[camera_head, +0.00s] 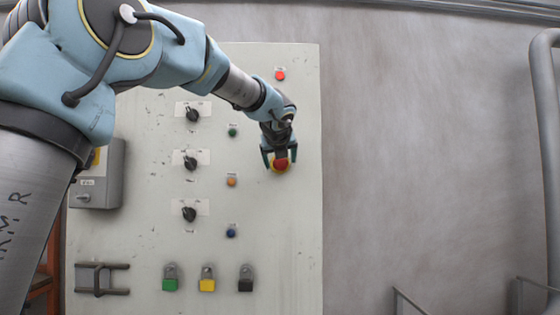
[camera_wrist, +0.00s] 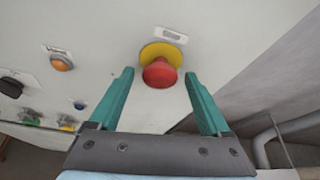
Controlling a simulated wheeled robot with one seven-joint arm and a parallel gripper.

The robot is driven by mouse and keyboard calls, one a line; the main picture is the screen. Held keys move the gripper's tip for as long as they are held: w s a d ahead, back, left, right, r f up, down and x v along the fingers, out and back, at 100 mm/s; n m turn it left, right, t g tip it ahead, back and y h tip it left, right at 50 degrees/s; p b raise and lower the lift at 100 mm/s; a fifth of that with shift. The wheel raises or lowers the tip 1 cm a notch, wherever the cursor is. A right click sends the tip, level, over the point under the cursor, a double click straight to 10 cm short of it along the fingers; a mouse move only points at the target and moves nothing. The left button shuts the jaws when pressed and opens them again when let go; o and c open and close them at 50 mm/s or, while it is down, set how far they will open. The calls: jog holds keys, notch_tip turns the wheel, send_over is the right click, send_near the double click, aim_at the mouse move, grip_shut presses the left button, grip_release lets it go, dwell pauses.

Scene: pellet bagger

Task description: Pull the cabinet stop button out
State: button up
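The cabinet stop button is a red mushroom head on a yellow round base. In the head view the red button (camera_head: 281,164) is on the right part of the pale cabinet panel (camera_head: 270,240). In the wrist view the red button (camera_wrist: 159,74) is ahead, between and a little beyond the two fingertips. My gripper (camera_head: 281,158) is at the button in the head view. In the wrist view my gripper's teal fingers (camera_wrist: 159,75) stand apart, one on each side of the button, with gaps to both sides. Nothing is held.
The panel carries several black rotary knobs (camera_head: 190,162), an orange button (camera_head: 231,181), a blue button (camera_head: 231,232), a red lamp (camera_head: 280,75), and green, yellow and black padlocks (camera_head: 207,285). A grey box (camera_head: 98,178) is at left.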

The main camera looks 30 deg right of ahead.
jog(key=b+v, duration=0.1)
jog(key=v, duration=0.9)
jog(key=shift+s+a+r, duration=0.2)
jog(key=shift+s+a, duration=0.05)
jog(key=shift+s, duration=0.05)
